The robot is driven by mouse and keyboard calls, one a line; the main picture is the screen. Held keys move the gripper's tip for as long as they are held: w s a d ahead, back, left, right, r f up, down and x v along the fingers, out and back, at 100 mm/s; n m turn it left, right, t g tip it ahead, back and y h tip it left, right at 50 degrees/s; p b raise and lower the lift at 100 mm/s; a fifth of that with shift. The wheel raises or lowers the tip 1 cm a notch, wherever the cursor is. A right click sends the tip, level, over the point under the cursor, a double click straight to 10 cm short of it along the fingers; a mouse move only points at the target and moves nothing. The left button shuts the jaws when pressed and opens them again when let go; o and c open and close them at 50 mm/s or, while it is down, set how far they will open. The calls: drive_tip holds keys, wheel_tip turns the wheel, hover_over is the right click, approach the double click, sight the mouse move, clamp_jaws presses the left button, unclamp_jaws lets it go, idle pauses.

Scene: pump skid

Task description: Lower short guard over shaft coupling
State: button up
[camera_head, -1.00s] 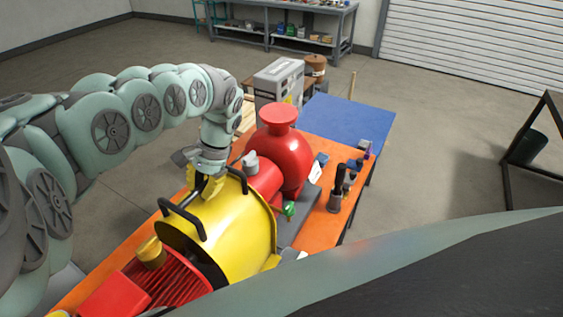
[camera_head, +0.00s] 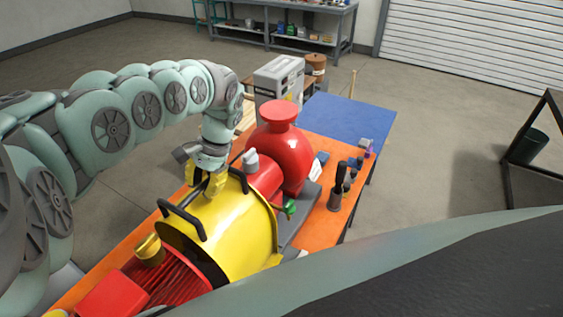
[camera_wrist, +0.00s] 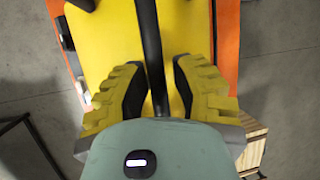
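The yellow guard (camera_head: 235,222) is a curved shell with two black handles. It sits between the red motor (camera_head: 170,285) and the red pump (camera_head: 283,160); the shaft coupling is hidden. My gripper (camera_head: 208,190) is at the guard's far side, pointing down by the far handle (camera_head: 236,176). In the wrist view, my gripper (camera_wrist: 161,75) has its yellow fingers on either side of the black handle bar (camera_wrist: 151,40). The bar is close to the left finger, and a narrow gap shows at the right finger. The near handle (camera_head: 182,218) is free.
An orange bench (camera_head: 318,232) carries the skid, with dark tools (camera_head: 337,190) at its right. A blue table top (camera_head: 345,125) and a grey box (camera_head: 279,80) stand behind. Open floor lies to the right.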

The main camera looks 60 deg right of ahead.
drive_tip(key=shift+o, duration=1.2)
drive_tip(key=shift+s+f, duration=0.1)
